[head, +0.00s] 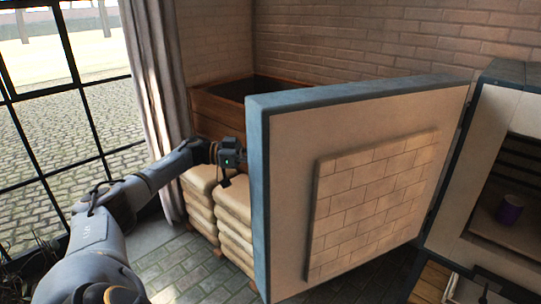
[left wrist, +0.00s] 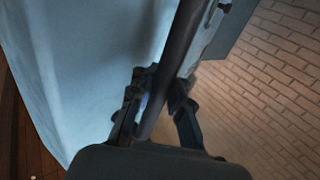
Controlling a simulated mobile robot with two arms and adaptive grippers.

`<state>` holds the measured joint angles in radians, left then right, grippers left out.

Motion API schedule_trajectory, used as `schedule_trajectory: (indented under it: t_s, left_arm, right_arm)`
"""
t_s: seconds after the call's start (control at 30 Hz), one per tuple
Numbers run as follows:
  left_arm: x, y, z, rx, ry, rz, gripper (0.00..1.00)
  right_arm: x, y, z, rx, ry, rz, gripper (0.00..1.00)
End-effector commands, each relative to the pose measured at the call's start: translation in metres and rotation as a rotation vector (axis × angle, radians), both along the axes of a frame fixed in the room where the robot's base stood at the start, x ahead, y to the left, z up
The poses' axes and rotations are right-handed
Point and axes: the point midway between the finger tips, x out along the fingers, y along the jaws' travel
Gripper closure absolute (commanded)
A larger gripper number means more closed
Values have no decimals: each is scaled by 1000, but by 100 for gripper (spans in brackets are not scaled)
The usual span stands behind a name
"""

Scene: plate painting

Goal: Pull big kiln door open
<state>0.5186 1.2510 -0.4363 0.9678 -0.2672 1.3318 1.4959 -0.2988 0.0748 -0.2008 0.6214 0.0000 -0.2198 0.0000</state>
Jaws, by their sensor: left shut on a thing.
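The big kiln door (head: 280,200) stands swung wide open in the head view, its pale inner face with a brick-patterned panel turned to me. The kiln (head: 490,135) is at the right, its chamber exposed. My left gripper (head: 240,160) is at the door's left edge, with its fingertips hidden behind the door. In the left wrist view, my left gripper (left wrist: 157,105) is shut on the dark bar handle (left wrist: 181,55) beside the door's blue-grey outer face (left wrist: 95,70). My right gripper is not in view.
Stacked pale sacks (head: 235,210) and a wooden crate (head: 205,108) are behind the door, close to my left arm. A curtain (head: 150,75) and window are at the left. Some tiled floor (head: 180,270) is clear.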

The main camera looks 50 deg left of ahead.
Motion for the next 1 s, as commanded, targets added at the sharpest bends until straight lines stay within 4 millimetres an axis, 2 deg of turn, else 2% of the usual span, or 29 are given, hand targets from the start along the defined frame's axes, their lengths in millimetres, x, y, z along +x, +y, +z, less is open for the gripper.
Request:
schedule_trajectory:
  t_s: [0.03,0.47,0.5,0.6,1.0]
  left_arm:
    - [-1,3,-5,7,13,5,100]
    - [-1,4,-4,8,12,7,100]
    - [-1,4,-4,9,11,7,79]
    - [0,3,-3,7,8,6,59]
    - [-3,6,-1,2,3,6,59]
  right_arm:
    - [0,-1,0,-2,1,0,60]
    - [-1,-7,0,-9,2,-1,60]
    - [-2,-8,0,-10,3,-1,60]
    - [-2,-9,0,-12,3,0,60]
    - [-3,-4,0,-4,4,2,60]
